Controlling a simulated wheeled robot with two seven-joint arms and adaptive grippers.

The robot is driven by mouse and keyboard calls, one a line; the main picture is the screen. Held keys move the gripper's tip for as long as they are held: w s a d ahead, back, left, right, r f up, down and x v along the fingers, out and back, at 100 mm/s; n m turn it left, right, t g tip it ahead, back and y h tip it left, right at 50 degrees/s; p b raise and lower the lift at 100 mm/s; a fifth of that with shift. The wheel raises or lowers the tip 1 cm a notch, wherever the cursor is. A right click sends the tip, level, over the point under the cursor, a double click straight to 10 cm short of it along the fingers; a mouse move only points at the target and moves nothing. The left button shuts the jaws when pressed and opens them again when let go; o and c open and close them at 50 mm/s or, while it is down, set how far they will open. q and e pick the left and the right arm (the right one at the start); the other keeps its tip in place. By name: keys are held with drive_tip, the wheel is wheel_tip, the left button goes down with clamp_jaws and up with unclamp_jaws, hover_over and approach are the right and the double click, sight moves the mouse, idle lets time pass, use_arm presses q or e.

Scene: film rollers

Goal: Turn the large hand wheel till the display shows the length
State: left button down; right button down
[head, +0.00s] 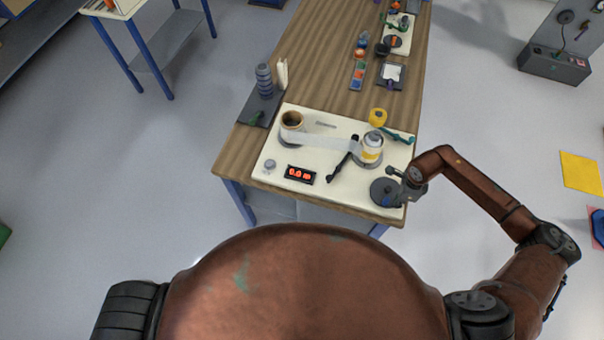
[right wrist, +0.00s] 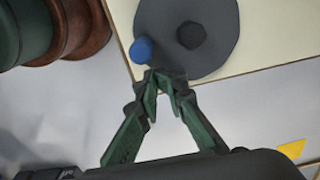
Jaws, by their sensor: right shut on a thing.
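The large hand wheel (head: 381,190) is a dark grey disc at the right front corner of a cream board (head: 230,327). The right wrist view shows the wheel (right wrist: 208,22) with a dark hub and a blue knob (right wrist: 141,50) near its rim. The exact contact is hard to see. The display (head: 300,174) shows red digits that look like 0.0 m. My left gripper is out of view.
A roll on the left (head: 291,121) and a white and yellow roll (head: 371,147) have pale film between them. A black lever (head: 343,160) stands between display and wheel. A teal-handled part (head: 398,135) lies behind the wheel.

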drive_tip(key=shift+d, duration=0.1)
drive_tip(key=shift+d+b, duration=0.35)
drive_tip(key=shift+d, duration=0.75)
drive_tip(key=c, duration=2.7)
unclamp_jaws()
drive_tip(key=shift+c, duration=0.2)
drive_tip(key=o, duration=1.8)
drive_tip(key=shift+r, duration=0.1)
wheel_tip(320, 180, up, 7)
drive_tip(key=p, duration=0.3)
